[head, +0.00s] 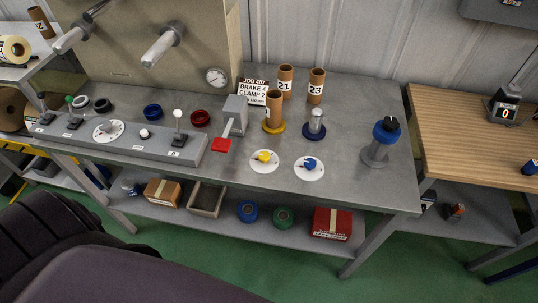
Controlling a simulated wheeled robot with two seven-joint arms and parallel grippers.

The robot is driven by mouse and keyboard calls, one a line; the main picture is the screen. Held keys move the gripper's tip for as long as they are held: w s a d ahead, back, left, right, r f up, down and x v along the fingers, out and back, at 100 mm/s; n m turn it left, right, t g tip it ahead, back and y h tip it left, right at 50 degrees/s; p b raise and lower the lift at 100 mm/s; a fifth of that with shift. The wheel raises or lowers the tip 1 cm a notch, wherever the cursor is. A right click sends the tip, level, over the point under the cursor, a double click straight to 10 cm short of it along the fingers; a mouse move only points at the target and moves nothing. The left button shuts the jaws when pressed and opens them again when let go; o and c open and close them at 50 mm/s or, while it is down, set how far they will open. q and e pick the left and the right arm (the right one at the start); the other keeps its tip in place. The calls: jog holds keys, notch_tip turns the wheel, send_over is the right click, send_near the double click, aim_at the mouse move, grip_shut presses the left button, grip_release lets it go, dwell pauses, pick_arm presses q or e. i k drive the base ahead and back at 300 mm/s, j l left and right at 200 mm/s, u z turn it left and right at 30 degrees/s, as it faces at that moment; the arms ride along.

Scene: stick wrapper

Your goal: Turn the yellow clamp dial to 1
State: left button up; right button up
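The yellow clamp dial (264,156) is a small yellow knob on a round white plate, near the front edge of the grey bench. The marks on its plate are too small to read, so I cannot tell its setting. A blue dial (310,163) on a similar white plate is just to its right. A sign (254,91) behind reads JOB 407, BRAKE 4, CLAMP 2. Neither of my grippers is in view.
The grey bench (355,115) has a lever box with a red paddle (221,144) left of the yellow dial. Cardboard tubes (317,86) stand behind. A post with a blue collar (385,132) stands at right. The bench front by the dials is clear.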

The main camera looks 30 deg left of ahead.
aim_at(264, 156)
jog(key=l+u, duration=0.15)
jog(key=u, duration=0.3)
jog(key=l+u, duration=0.1)
jog(key=u, duration=0.4)
